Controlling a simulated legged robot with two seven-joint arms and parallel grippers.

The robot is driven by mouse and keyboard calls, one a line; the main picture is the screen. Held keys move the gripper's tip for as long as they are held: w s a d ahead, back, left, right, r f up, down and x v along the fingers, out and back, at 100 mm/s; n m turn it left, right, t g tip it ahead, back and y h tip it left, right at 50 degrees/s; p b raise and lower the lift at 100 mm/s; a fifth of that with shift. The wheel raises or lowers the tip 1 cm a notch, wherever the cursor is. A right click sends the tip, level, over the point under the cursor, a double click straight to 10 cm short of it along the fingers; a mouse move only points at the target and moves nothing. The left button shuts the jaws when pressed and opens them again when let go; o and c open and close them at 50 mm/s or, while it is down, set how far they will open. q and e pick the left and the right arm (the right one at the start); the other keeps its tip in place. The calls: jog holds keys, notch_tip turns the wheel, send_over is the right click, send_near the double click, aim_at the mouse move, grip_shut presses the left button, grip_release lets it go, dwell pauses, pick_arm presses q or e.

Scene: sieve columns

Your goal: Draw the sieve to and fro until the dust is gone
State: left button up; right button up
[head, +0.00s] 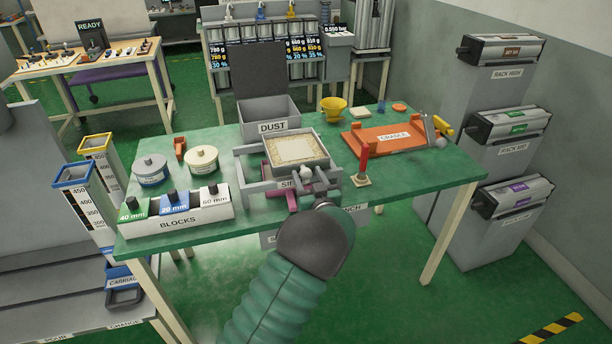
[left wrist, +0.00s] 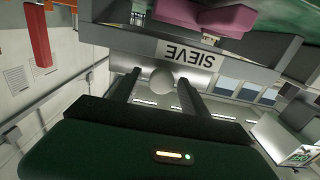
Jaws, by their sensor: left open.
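The sieve (head: 325,153) is a square frame with a pale sheet and a speckled tan border inside, in a grey stand (head: 250,187) on the green table. The tan border looks like dust, but I cannot be sure. A pale round knob (head: 306,171) is at the sieve's front. My left gripper (head: 309,184) is open at the knob. In the left wrist view, upside down, the knob (left wrist: 161,78) shows between the two dark fingers, with gaps beside it. The label SIEVE (left wrist: 191,57) is beyond. My right gripper is out of view.
An open grey DUST box (head: 268,112) stands behind the sieve. BLOCKS (head: 178,222) and two round tins (head: 202,159) are left. A red upright peg (head: 364,160) and orange CHARGE tray (head: 380,142) are right. A magenta part (head: 292,199) is below the sieve's front.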

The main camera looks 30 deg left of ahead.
pick_arm(q)
jog(key=shift+w+a+r, duration=0.15)
jog(key=shift+w+a, duration=0.05)
jog(key=shift+w, duration=0.15)
jog(key=shift+a+f, duration=0.2)
jog(key=shift+a, duration=0.3)
jog(key=shift+c, duration=0.4)
jog(key=shift+a, duration=0.1)
jog(key=c, duration=0.5)
jog(key=shift+w+d, duration=0.15)
jog(key=shift+d, duration=0.1)
grip_shut()
jog(key=shift+f, duration=0.1)
